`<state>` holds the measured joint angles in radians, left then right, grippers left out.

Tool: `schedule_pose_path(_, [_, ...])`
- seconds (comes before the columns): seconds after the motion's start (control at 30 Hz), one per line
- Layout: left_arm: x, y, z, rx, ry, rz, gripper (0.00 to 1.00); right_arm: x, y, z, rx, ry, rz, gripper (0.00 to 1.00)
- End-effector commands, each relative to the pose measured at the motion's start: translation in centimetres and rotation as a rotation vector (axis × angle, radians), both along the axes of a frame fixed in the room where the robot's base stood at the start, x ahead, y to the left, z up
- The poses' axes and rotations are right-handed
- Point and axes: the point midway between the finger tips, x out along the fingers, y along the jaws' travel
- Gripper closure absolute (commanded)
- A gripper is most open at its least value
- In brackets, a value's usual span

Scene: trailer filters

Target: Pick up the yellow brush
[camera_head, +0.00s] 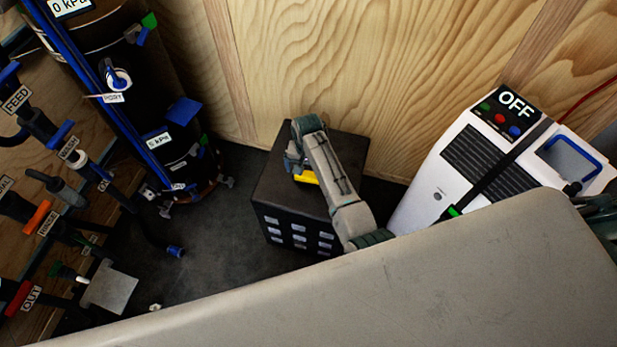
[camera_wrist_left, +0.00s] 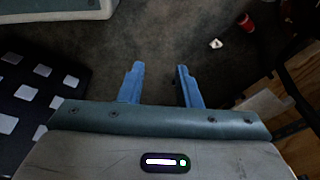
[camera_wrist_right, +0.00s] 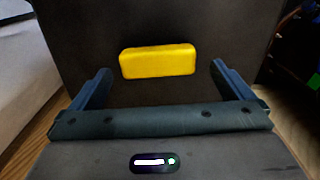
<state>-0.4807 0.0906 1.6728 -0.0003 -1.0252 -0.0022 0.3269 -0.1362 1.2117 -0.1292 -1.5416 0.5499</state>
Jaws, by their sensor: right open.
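The yellow brush (camera_wrist_right: 158,61) lies on top of a black box (camera_head: 264,189), and only a yellow block shape of it shows. In the right wrist view it lies crosswise ahead of my right gripper (camera_wrist_right: 161,80), between the lines of the two spread fingers. My right gripper is open and empty. In the head view the right gripper (camera_head: 294,163) is over the box top and hides part of the brush (camera_head: 307,178). My left gripper (camera_wrist_left: 158,82) is open and empty above the dark floor. The left gripper does not show in the head view.
A white machine (camera_head: 425,190) marked OFF stands right of the box. A black tank (camera_head: 140,85) and labelled valves and pipes (camera_head: 45,215) are at the left. A wooden wall (camera_head: 330,60) closes the back. Dark floor (camera_head: 215,240) is free left of the box.

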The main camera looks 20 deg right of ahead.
Motion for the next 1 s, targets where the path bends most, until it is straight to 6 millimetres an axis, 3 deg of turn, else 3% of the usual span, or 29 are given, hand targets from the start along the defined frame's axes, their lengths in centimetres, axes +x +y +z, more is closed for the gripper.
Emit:
schedule_pose_path(0.2, [0.4, -0.1, 0.8, 0.001, -0.007, -0.001, 0.69, -0.3, -0.2, -3.2, 0.000, 0.001, 0.000, 0.00])
schedule_pose_path(0.5, [0.8, -0.1, 1.5, 0.002, -0.013, -0.003, 0.69, -0.2, -0.2, -3.7, 0.000, 0.000, 0.000, 0.00])
schedule_pose_path(0.73, [0.6, 0.0, 1.3, 0.003, -0.010, -0.002, 0.69, -0.2, -0.2, -3.6, 0.000, 0.000, 0.000, 0.42])
schedule_pose_path(1.0, [0.7, 0.0, 1.3, 0.002, -0.012, -0.003, 0.69, -0.2, -0.2, -3.6, 0.000, 0.000, 0.000, 0.42])
